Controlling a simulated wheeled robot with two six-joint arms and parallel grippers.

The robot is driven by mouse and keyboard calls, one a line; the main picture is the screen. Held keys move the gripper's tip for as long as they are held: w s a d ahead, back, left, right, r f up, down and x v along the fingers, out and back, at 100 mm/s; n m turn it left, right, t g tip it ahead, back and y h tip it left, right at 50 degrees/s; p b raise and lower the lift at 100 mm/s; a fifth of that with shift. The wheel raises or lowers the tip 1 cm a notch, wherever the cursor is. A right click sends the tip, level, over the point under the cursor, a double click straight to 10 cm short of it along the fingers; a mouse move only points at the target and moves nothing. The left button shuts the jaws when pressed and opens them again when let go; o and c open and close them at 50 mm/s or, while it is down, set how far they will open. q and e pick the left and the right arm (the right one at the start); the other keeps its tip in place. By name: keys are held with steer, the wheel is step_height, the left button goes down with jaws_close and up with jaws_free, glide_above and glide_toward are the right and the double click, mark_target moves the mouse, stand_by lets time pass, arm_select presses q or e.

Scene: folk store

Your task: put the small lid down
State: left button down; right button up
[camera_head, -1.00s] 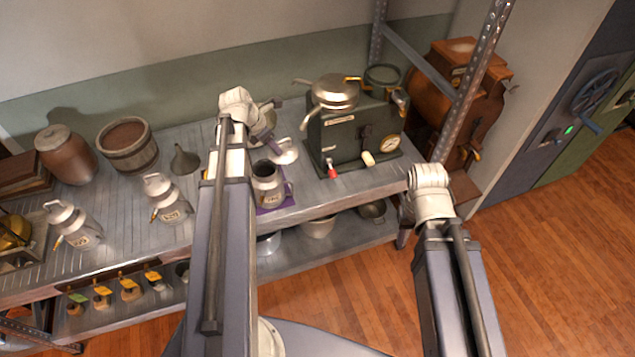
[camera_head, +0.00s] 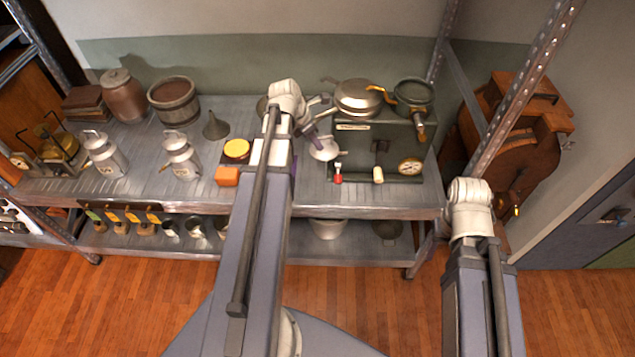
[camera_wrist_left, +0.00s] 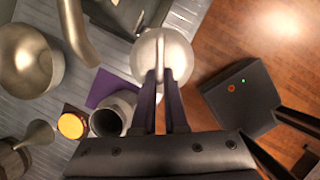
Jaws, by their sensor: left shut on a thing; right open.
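The small lid (camera_head: 323,150) is a pale silver disc in front of the dark machine's left side. My left gripper (camera_wrist_left: 165,85) is shut on its upright handle, and the lid (camera_wrist_left: 150,52) hangs level below the fingers. In the left wrist view it overlaps the shelf's front edge and the floor. I cannot tell its height above the shelf. An open grey can (camera_wrist_left: 115,112) stands beside it on a purple mat (camera_wrist_left: 101,86). In the head view my arm hides the can.
The dark machine (camera_head: 380,150) with a gauge stands right of the lid, a pan (camera_head: 358,97) on top. Left of my arm are a yellow-topped jar (camera_head: 237,150), an orange block (camera_head: 227,177), a funnel (camera_head: 215,126) and two milk cans.

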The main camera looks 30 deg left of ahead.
arm_select(q)
steer(key=s+d+f+b, duration=0.1)
steer(key=s+f+b, duration=0.4)
steer(key=f+b, duration=0.5)
steer(key=s+f+b, duration=0.6)
steer(key=f+b, duration=0.5)
steer(key=f, duration=0.1)
steer(key=shift+s+d, duration=0.15)
steer(key=shift+d, duration=0.2)
arm_select(e)
step_height(320, 180, down, 22)
arm_select(q)
steer(key=shift+r, duration=0.1)
